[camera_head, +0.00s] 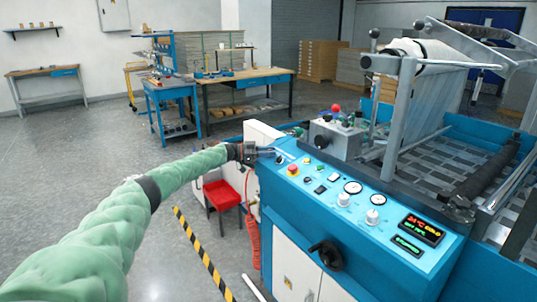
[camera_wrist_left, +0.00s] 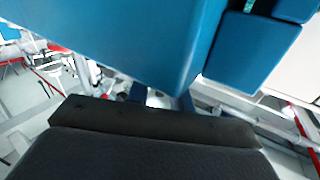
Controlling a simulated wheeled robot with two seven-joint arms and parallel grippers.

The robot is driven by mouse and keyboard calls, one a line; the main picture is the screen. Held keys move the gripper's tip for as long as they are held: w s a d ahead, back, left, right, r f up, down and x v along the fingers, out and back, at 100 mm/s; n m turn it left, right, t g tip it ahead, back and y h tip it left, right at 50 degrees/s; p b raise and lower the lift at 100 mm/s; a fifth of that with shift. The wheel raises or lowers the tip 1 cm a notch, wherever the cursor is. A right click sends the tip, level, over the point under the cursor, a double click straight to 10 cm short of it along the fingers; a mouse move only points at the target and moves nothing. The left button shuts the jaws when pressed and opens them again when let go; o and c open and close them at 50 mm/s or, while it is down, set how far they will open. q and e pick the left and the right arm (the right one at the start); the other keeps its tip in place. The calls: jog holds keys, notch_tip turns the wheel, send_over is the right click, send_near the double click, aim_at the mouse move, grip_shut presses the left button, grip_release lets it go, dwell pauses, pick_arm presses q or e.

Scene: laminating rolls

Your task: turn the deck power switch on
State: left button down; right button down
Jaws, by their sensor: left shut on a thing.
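The blue control deck (camera_head: 330,190) carries several buttons, knobs, dials and a lit display. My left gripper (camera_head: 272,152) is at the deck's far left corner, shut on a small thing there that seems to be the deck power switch. The fingers and the deck edge hide that thing, and I cannot tell its position. A black round knob (camera_head: 280,159) sits just beside the fingertips. In the left wrist view the blue machine body (camera_wrist_left: 130,35) fills the top, close to the dark gripper body (camera_wrist_left: 150,150). My right gripper is not in view.
A red-topped stop button (camera_head: 293,169) and a grey box with a red knob (camera_head: 336,108) stand near the gripper. The roller frame (camera_head: 405,100) rises at the right. Open floor lies left.

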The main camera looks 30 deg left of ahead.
pick_arm(q)
jog(key=c, duration=1.5)
grip_release()
jog(key=shift+a, duration=0.1)
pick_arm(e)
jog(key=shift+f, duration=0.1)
